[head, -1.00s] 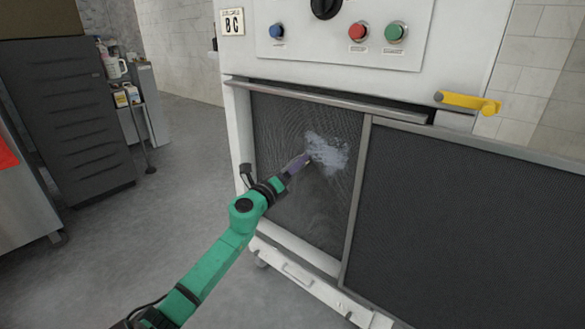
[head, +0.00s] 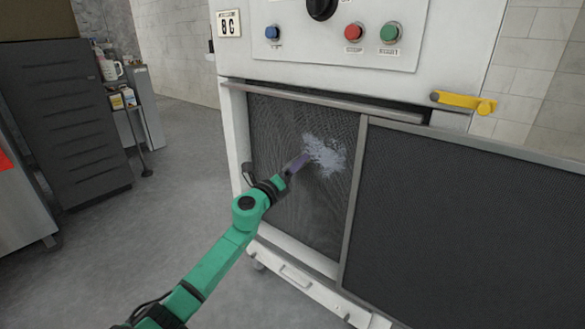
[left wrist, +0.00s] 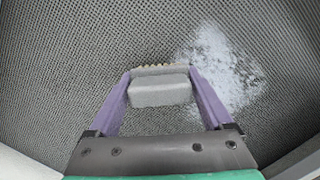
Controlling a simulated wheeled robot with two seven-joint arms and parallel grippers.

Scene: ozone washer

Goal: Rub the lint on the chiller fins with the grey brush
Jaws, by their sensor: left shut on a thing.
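The chiller fins (head: 285,215) form a dark mesh panel behind the open front of the white machine. A pale patch of lint (head: 326,156) clings to the fins; in the left wrist view the lint (left wrist: 222,65) lies to the right of the brush. My left gripper (head: 299,162) is at the fins, just left of the lint. In the left wrist view its purple fingers are shut on the grey brush (left wrist: 160,91), whose tan bristles point at the fins. I cannot tell whether the bristles touch. My right gripper is not in view.
A dark mesh panel (head: 465,220) with a grey frame stands open at the right. A yellow handle (head: 463,102) juts out above it. Buttons and a knob sit on the control panel (head: 335,52). A dark cabinet (head: 62,120) stands at the left, with clear floor between.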

